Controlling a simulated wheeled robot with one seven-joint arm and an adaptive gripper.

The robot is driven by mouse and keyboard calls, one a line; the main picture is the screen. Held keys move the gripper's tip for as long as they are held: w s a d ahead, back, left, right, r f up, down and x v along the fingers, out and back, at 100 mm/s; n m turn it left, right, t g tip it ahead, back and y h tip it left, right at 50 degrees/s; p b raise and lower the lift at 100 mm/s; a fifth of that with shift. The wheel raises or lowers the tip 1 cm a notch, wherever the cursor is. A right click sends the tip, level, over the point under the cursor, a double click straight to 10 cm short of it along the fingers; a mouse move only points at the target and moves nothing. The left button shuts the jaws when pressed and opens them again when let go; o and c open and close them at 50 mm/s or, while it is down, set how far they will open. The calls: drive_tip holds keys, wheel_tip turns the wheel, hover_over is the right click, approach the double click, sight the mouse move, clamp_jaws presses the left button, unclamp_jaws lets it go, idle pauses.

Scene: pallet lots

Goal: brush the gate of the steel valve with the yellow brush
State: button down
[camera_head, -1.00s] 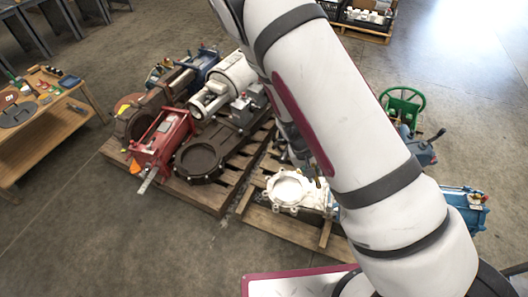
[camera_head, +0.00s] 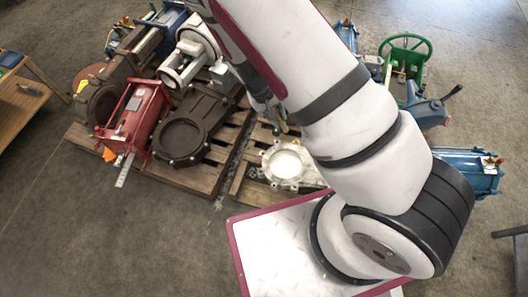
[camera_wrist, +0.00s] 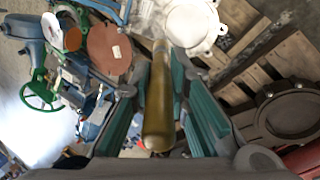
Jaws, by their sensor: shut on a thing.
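The yellow brush shows in the wrist view as a long yellow-brown handle (camera_wrist: 158,105) between the teal fingers of my gripper (camera_wrist: 161,72). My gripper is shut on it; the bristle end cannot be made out. In the head view, my gripper (camera_head: 268,112) is partly hidden by my arm, with a bit of yellow by its tip. The pale steel valve (camera_head: 286,164) lies at the front of the right pallet, its round gate facing up. It also shows at the top of the wrist view (camera_wrist: 191,22), beyond the handle. The brush appears apart from it.
A dark valve (camera_head: 182,138) and a red valve (camera_head: 134,120) crowd the left pallet (camera_head: 200,178). A green handwheel (camera_head: 405,50) and blue valves (camera_head: 466,172) stand to the right. A wooden table (camera_head: 28,105) is at far left. Bare floor lies in front of the left pallet.

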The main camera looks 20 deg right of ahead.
drive_tip(key=w+a+f+g+b, duration=0.1)
drive_tip(key=f+b, duration=1.2)
drive_tip(key=f, duration=0.2)
drive_tip(key=w+a+f+g+b, duration=0.1)
drive_tip(key=w+f+b, duration=0.1)
drive_tip(key=f+b, duration=1.2)
drive_tip(key=shift+a+f, duration=0.35)
drive_tip(key=shift+f, duration=0.55)
drive_tip(key=shift+d+f+b, duration=0.2)
drive_tip(key=shift+f+b, duration=1.9)
drive_tip(key=shift+f, duration=0.75)
drive_tip(key=shift+f, duration=0.9)
drive_tip(key=shift+d, duration=0.1)
